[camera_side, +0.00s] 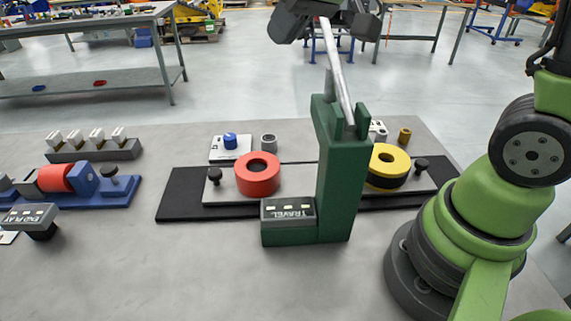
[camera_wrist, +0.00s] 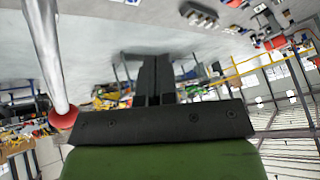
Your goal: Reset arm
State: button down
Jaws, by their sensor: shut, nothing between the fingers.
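A silver lever rod (camera_side: 338,75) rises from the slotted top of a green stand (camera_side: 340,190) labelled TRAVEL and leans slightly left. Its upper end reaches my dark gripper (camera_side: 325,10), which is cut by the top edge of the side view. In the wrist view the rod (camera_wrist: 45,50) runs down the left side to a red knob (camera_wrist: 63,118), beside my gripper (camera_wrist: 155,62). The two black fingers are together and hold nothing. I cannot tell whether the gripper touches the rod.
Behind the stand, a red ring (camera_side: 258,175) and a yellow ring (camera_side: 388,163) sit on a dark-based plate. A blue fixture (camera_side: 110,190) with a red cylinder is at left, near an ENDPLAY box (camera_side: 30,217). The front of the table is clear.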

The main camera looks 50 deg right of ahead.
jog(key=s+r+m, duration=0.1)
jog(key=s+m, duration=0.2)
jog(key=s, duration=1.4)
jog(key=shift+a+t, duration=0.35)
jog(key=shift+t, duration=0.05)
